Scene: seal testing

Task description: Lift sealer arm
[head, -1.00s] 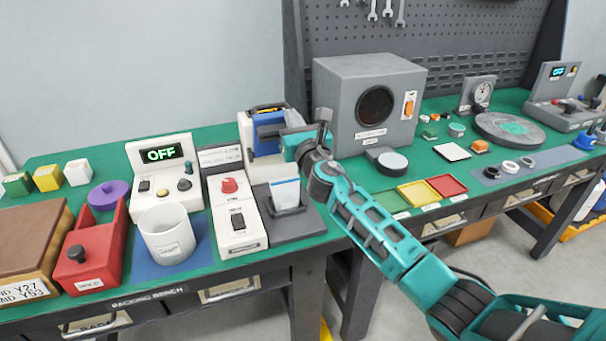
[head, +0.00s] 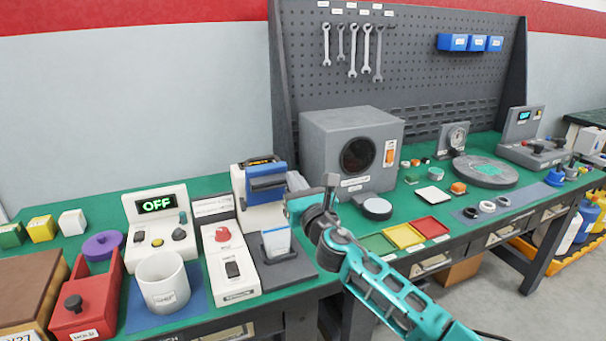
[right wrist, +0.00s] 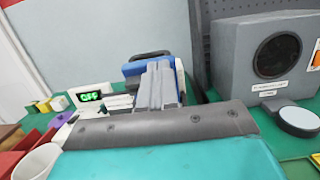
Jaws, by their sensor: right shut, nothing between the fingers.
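The sealer (head: 254,214) is a white upright machine on the green bench in the head view. Its blue arm (head: 267,184) with a dark bar is at the top front. A pouch (head: 276,241) stands upright in a dark holder before it. My right gripper (head: 294,206) is shut and empty, just right of the sealer. In the right wrist view, the grey fingers (right wrist: 160,84) point toward the blue part (right wrist: 137,68) and cover much of the sealer. I cannot tell whether they touch it. My left gripper is not in view.
A grey box with a round dark opening (head: 352,150) stands close to the right of my gripper. A white switch box (head: 231,262), a white mug (head: 163,281) and a unit reading OFF (head: 157,204) stand left. Coloured trays (head: 404,236) lie to the right.

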